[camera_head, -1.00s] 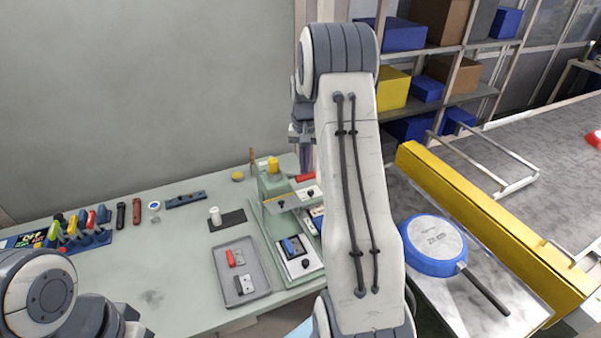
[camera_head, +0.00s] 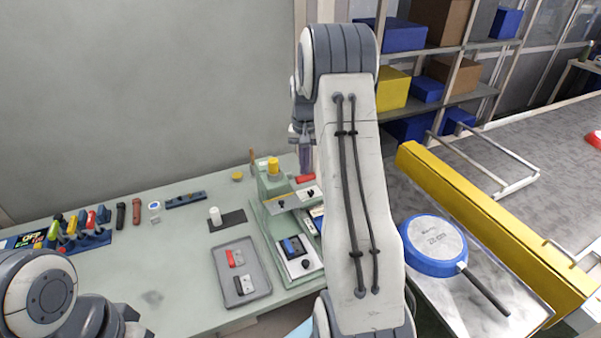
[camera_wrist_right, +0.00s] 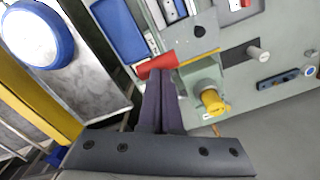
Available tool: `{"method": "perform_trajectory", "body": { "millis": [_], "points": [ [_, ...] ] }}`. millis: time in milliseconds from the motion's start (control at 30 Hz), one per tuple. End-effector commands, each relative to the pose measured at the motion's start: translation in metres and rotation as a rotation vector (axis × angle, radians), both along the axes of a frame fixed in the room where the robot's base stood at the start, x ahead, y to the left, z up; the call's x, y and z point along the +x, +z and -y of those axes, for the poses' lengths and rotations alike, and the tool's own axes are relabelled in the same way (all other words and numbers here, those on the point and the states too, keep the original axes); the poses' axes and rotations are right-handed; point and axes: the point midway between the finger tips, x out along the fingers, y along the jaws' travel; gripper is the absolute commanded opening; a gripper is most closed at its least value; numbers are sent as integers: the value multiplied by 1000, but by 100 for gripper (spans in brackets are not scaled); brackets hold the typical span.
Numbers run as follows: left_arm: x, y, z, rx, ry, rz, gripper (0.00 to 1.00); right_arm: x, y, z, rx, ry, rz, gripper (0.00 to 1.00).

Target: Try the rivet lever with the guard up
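The green rivet press (camera_head: 270,186) with a yellow cap (camera_head: 273,166) stands at the bench's right end. Its red lever handle (camera_head: 306,178) sticks out to the right; it also shows in the right wrist view (camera_wrist_right: 156,64). A grey plate with a yellow edge (camera_head: 290,199), perhaps the guard, sits level above the press bed. My right gripper (camera_wrist_right: 159,78) has its dark fingers together, pointing at the red handle; I cannot tell whether they touch it. Nothing shows between them. My left gripper (camera_head: 122,320) is partly visible at lower left, its fingers unclear.
A grey tray (camera_head: 262,296) with red and dark parts lies left of the press. A white cylinder (camera_head: 215,216) and a tool rack (camera_head: 90,240) are further left. A blue pan (camera_head: 432,270) lies at right beside the yellow conveyor rail (camera_head: 480,215).

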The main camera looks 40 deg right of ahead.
Motion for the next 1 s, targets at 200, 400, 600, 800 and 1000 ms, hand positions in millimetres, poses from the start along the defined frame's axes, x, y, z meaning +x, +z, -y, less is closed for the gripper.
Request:
{"method": "perform_trajectory", "body": {
  "millis": [200,400,600,800,1000],
  "points": [
    [0,0,0,0,0,0,50,0,0,0,0,0,0,0],
    [0,1,0,0,3,0,50,0,1,0,0,0,0,0],
    [0,14,0,0,0,0,50,0,15,0,0,0,0,0],
    [0,28,0,0,-2,0,50,0,32,0,0,0,0,0],
    [0,42,0,0,-4,0,50,0,48,0,0,0,0,0]
  ]
}}
